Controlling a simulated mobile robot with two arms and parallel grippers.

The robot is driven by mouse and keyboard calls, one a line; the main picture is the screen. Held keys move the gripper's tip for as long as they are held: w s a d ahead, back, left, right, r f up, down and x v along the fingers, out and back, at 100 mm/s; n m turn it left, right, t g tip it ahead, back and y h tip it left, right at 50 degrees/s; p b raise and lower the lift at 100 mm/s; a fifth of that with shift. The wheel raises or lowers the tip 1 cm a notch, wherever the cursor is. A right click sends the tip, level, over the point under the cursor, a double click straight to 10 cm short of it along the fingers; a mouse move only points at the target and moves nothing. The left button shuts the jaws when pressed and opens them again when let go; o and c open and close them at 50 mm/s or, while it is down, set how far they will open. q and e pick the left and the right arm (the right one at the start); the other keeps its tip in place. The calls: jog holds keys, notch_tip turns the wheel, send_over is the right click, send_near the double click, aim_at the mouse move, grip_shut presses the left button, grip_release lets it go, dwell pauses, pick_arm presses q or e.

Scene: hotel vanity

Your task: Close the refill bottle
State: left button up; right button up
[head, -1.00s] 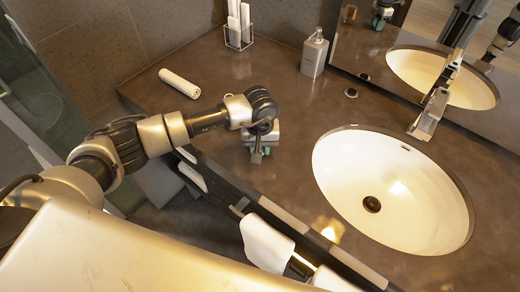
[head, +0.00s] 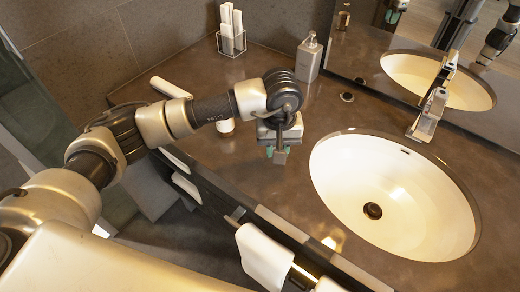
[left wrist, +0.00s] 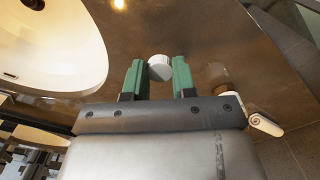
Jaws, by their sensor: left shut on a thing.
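My left gripper (head: 279,152) is over the counter, left of the basin. In the left wrist view its green fingers (left wrist: 160,79) are shut on a round white cap (left wrist: 160,67). In the head view the cap is hidden by the gripper. A white object, apparently the refill bottle (head: 225,125), stands on the counter left of the gripper, partly hidden behind my forearm. It seems to show beside the fingers on the right in the left wrist view (left wrist: 221,76), apart from the cap. My right gripper is not in view.
A white cylinder (head: 170,88) lies at the counter's left edge. The basin (head: 395,165) and faucet (head: 428,115) are right. White towels (head: 264,254) hang at the front edge.

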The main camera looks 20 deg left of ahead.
pick_arm(q)
jog(key=d+r, duration=0.1)
jog(key=s+d+r, duration=0.1)
jog(key=d, duration=0.1)
jog(key=s+d+r+b, duration=0.1)
jog(key=shift+d, duration=0.15)
jog(key=s+a+f+m, duration=0.2)
jog(key=s+a, duration=0.2)
jog(key=a, duration=0.3)
jog(key=s+a+f+m, duration=0.1)
jog(key=s+a, duration=0.4)
jog(key=a, duration=0.2)
jog(key=shift+a+f+m, duration=0.35)
jog(key=shift+f+m, duration=0.05)
